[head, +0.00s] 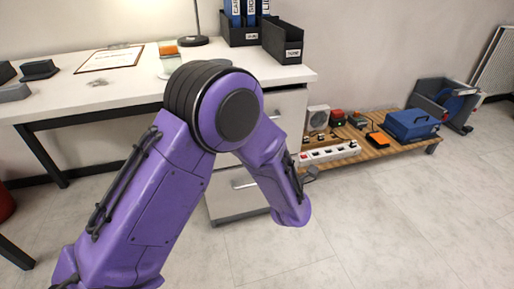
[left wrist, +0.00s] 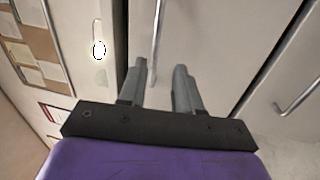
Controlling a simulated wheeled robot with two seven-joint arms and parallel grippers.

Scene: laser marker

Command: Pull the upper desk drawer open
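The white drawer unit (head: 287,104) stands under the right end of the desk. My purple left arm covers much of its front, including the upper drawer's handle, in the head view. A lower drawer's handle (head: 243,183) shows beside my forearm. My left gripper (left wrist: 162,78) is hidden in the head view. In the left wrist view its two grey fingers are apart, with a bar handle (left wrist: 157,42) lying in line with the gap. I cannot tell whether they touch it. Another bar handle (left wrist: 293,95) is at the right. My right gripper is in neither view.
The white desk (head: 105,92) holds a clipboard, a lamp base and black file boxes (head: 283,41). Right of the drawers, a low wooden platform (head: 365,147) carries a power strip, a blue case (head: 410,124) and small devices. The floor in front is clear.

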